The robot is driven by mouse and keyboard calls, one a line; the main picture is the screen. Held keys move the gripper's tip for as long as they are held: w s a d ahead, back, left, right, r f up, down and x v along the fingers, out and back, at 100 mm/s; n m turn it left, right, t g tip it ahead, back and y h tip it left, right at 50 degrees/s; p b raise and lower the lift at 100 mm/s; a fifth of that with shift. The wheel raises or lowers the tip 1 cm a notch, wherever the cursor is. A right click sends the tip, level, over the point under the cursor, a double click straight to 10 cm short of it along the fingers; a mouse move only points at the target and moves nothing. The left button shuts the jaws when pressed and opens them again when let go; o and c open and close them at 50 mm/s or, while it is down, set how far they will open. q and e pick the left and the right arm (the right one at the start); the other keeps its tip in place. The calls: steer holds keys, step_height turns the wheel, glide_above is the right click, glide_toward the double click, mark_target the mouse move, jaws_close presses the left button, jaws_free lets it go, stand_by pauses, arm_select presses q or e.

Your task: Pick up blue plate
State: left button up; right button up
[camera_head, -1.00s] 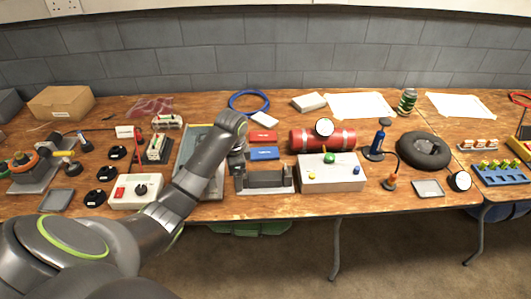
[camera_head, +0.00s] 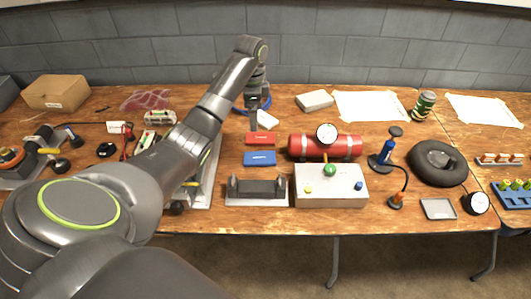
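The blue plate (camera_head: 260,158) is a small flat blue block with a white mark, lying on the wooden table. A similar red plate (camera_head: 259,138) lies just behind it. My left arm reaches in from the left, and my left gripper (camera_head: 253,126) points down close to the back left of the red plate, behind the blue plate and apart from it. The fingers are small and dark, so I cannot tell if they are open. My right gripper is not in view.
A grey cradle (camera_head: 257,188) stands in front of the blue plate. A red cylinder with a gauge (camera_head: 311,147) and a white button box (camera_head: 331,187) are to the right. A white block (camera_head: 267,119) and a blue ring (camera_head: 266,104) lie behind.

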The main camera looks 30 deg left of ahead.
arm_select(q)
steer(key=b, duration=0.8)
glide_above(253, 157)
step_height(253, 157, down, 8)
steer(key=f, duration=0.3)
steer(key=shift+w+d+f, duration=0.1)
steer(key=shift+w+f, duration=0.15)
steer(key=shift+f, duration=0.1)
steer(key=shift+s+f, duration=0.15)
steer(key=shift+f, duration=1.2)
steer(key=shift+s+f, duration=0.1)
steer(key=shift+f, duration=1.25)
steer(key=c, duration=1.1)
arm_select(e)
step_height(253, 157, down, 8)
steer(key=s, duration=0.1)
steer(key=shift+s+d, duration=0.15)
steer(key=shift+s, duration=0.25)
